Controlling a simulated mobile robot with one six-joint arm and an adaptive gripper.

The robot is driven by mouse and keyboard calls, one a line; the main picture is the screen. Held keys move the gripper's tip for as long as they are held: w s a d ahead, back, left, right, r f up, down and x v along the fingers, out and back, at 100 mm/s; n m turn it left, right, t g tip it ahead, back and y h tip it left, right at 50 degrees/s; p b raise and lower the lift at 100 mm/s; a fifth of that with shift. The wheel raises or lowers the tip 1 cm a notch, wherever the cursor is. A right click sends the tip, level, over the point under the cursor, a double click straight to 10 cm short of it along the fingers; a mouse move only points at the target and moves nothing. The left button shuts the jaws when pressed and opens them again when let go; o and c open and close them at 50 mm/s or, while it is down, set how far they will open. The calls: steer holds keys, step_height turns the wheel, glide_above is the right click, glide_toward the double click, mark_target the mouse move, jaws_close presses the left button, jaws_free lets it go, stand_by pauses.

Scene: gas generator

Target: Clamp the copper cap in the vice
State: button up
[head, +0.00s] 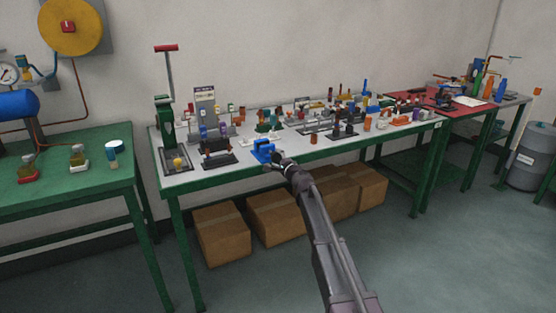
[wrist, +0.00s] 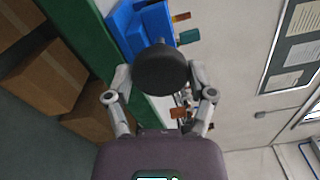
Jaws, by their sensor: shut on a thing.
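A blue vice (head: 262,151) stands at the front edge of the long grey-topped table. In the wrist view, the blue vice (wrist: 140,27) fills the top, with a dark round knob (wrist: 160,72) on its near side. My gripper (wrist: 161,76) has a finger on each side of this knob and is shut on it. In the head view, my gripper (head: 280,160) is at the vice's front right, and the knob is too small to make out. A small orange-brown piece (wrist: 181,16) shows beside the vice; I cannot tell whether it is the copper cap.
The grey-topped table (head: 228,169) has a green frame and is crowded with tools and fittings behind the vice. A green lever press (head: 166,121) stands at its left end. Cardboard boxes (head: 222,234) lie underneath. The floor in front is clear.

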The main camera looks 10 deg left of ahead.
steer(key=shift+w, duration=0.15)
steer(key=shift+m, duration=1.4)
steer(key=o, duration=1.1)
steer(key=shift+d, duration=0.1)
steer(key=v, duration=0.7)
